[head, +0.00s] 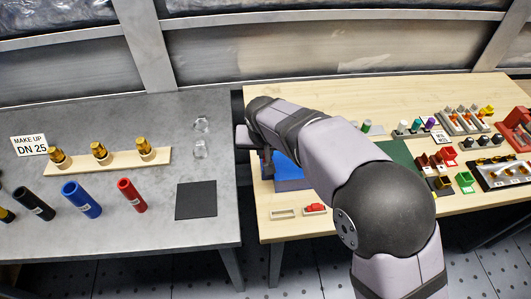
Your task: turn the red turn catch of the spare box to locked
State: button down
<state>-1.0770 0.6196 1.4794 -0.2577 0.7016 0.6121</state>
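My gripper (267,167) is at the left end of the wooden table, pointing down over the left part of a blue box or tray (293,182). My arm covers much of that blue thing. The fingertips are small and dark, and I cannot tell whether they are open or shut or touch anything. A small red part (315,208) lies on a pale holder in front of the blue thing. A red case (517,128) stands at the far right. I cannot make out which of these is the spare box or its red turn catch, nor how the catch is turned.
The wooden table (400,218) also bears small coloured bins (466,180), knobs and a dark green mat (400,153). The grey table (110,225) at left holds coloured tubes, brass fittings on a board (120,160), clear cups and a black pad (196,200). A gap separates the tables.

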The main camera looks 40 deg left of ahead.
jog(key=m+h+b, duration=0.1)
jog(key=m, duration=0.2)
jog(key=shift+a+t, duration=0.15)
jog(key=shift+t, duration=0.25)
jog(key=m, duration=0.2)
jog(key=m+h, duration=0.1)
jog(key=m, duration=0.1)
jog(key=shift+a+r+h, duration=0.1)
jog(key=shift+h, duration=0.2)
jog(key=m+h+p, duration=0.1)
jog(key=m+p, duration=0.2)
jog(key=m, duration=0.1)
jog(key=shift+a+r+m+h+p, duration=0.2)
jog(key=shift+m+h+p, duration=0.1)
jog(key=shift+h+p, duration=0.1)
jog(key=m+p, duration=0.2)
jog(key=p, duration=0.1)
jog(key=shift+f+m+g+h, duration=0.15)
jog(key=shift+m+g+h, duration=0.25)
jog(key=shift+f, duration=0.1)
jog(key=c, duration=1.9)
grip_release()
jog(key=shift+o, duration=0.2)
